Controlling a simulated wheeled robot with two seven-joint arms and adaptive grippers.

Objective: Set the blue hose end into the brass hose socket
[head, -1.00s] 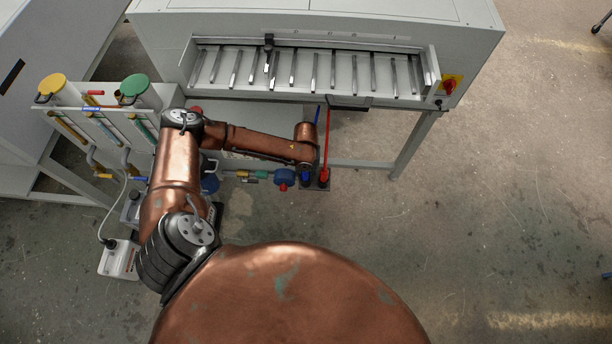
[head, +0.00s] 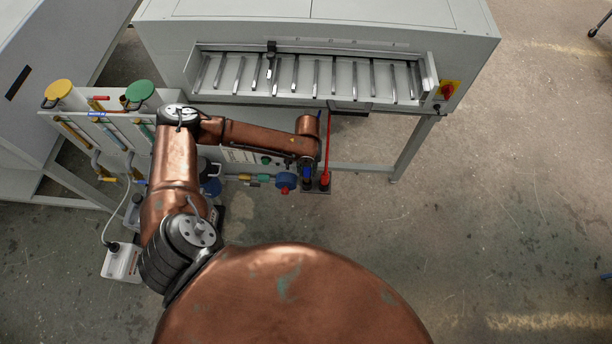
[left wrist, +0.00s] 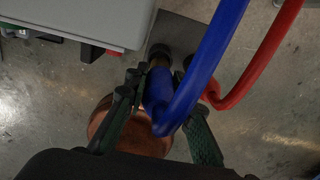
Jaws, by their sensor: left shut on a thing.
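My left gripper (left wrist: 163,80) is shut around the blue hose (left wrist: 210,65) close to its lower end, with one dark finger on either side. The arm hides much of the hose. My right gripper is in neither view.
A red hose (left wrist: 262,62) runs close beside the blue one, its lower end at a dark fitting on a grey plate (left wrist: 185,32). Pipe fittings with a blue knob (head: 286,180) lie just left.

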